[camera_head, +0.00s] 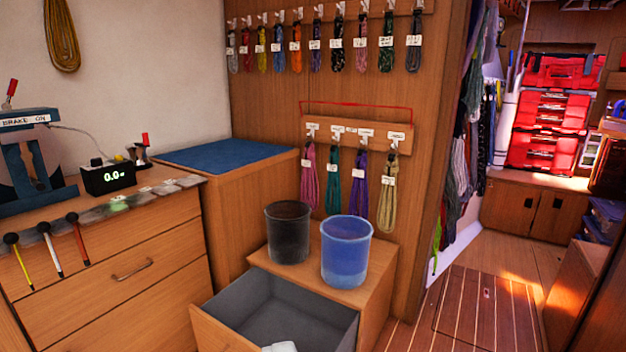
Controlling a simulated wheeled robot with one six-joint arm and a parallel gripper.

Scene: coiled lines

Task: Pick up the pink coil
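A pink coil (309,180) hangs from the leftmost hook of the lower wooden rack (350,132), with a white tag on it. To its right on the same rack hang a teal coil (332,185), a purple coil (359,188) and a beige coil (387,195). Another pinkish coil (361,48) hangs among several coils on the upper rack. No part that I can clearly tell as my gripper shows. A small pale shape (280,347) at the bottom edge is cut off, and I cannot tell what it is.
A black bucket (288,235) and a blue bucket (347,255) stand on a wooden box below the lower rack. In front is an open grey-lined drawer (285,312). A blue-topped cabinet (225,157) stands left. The passage floor (490,305) at right is clear.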

